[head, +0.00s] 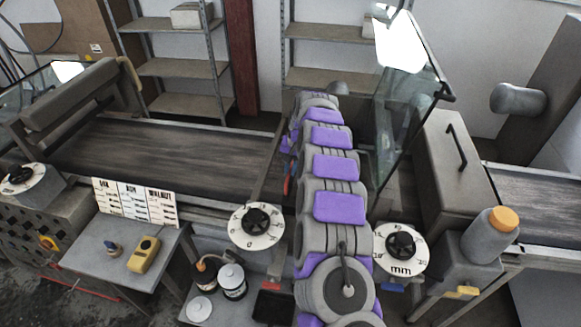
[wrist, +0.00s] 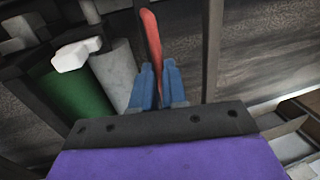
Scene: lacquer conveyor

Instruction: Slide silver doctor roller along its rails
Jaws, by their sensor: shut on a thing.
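My gripper (wrist: 155,88) shows its blue fingers in the wrist view, closed around a long red handle (wrist: 151,35). In the head view my gripper (head: 291,168) is small and partly hidden behind my arm, left of it. In the wrist view a silver-grey roller (wrist: 118,72) lies left of the fingers, beside a green roller (wrist: 75,93). The silver roller looks apart from the fingers. How the red handle joins the roller cannot be seen. The rails cannot be clearly made out.
A dark conveyor belt (head: 180,150) runs left of my arm, another (head: 545,198) at the right. A glass panel (head: 405,110) stands close on the right. Dial gauges (head: 257,226) (head: 400,247) flank my arm. Jars (head: 232,281) stand in front.

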